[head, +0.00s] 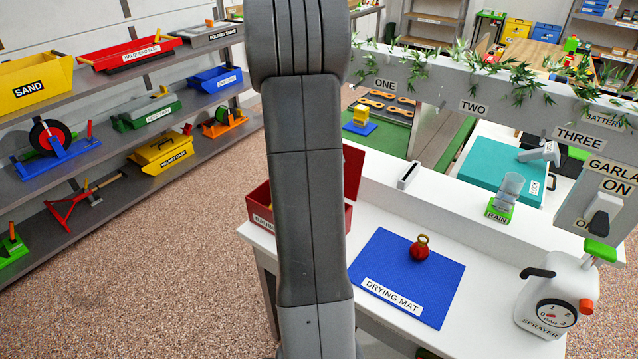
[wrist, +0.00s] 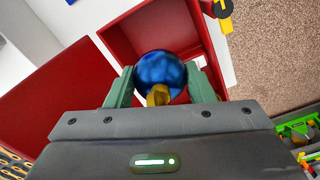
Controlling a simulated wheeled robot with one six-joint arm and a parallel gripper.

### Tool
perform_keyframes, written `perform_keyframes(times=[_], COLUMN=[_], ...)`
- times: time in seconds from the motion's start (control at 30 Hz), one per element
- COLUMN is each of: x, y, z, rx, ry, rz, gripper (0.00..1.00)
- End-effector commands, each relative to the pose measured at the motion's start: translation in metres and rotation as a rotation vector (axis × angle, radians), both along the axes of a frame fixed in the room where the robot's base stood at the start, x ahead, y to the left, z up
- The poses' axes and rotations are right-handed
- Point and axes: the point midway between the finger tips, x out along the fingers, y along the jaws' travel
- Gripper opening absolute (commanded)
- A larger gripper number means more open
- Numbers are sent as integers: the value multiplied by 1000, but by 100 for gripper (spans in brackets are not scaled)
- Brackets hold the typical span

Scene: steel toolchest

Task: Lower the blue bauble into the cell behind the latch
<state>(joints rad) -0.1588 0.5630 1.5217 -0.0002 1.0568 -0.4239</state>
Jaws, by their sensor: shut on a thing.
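My gripper (wrist: 161,88) is shut on the blue bauble (wrist: 160,68); its green fingers press on both sides and the bauble's gold cap faces the wrist camera. In the wrist view the bauble hangs over the open red box (wrist: 125,38), with its raised lid (wrist: 60,98) at the left. The bauble hides part of the inside, so I cannot tell its height or which cell is under it. A yellow and black piece (wrist: 222,12) shows by the box's upper right edge; I cannot tell if it is the latch. In the head view my arm hides the gripper, bauble and much of the box (head: 258,200).
A red bauble (head: 420,248) sits on the blue drying mat (head: 385,262), right of my arm. A sprayer (head: 550,295), a rain gauge (head: 503,200) and a garland switch box (head: 597,205) stand further right. Shelves with toolboxes line the left, beyond open floor.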

Motion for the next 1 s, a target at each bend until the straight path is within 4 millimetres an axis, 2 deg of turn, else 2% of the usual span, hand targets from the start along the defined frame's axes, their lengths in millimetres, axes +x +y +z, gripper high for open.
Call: perform_keyframes(times=[0.27,1.0], x=[0,0], y=[0,0], z=[-2,-39], rx=[0,0], ry=[0,0], rz=[0,0], gripper=[40,40])
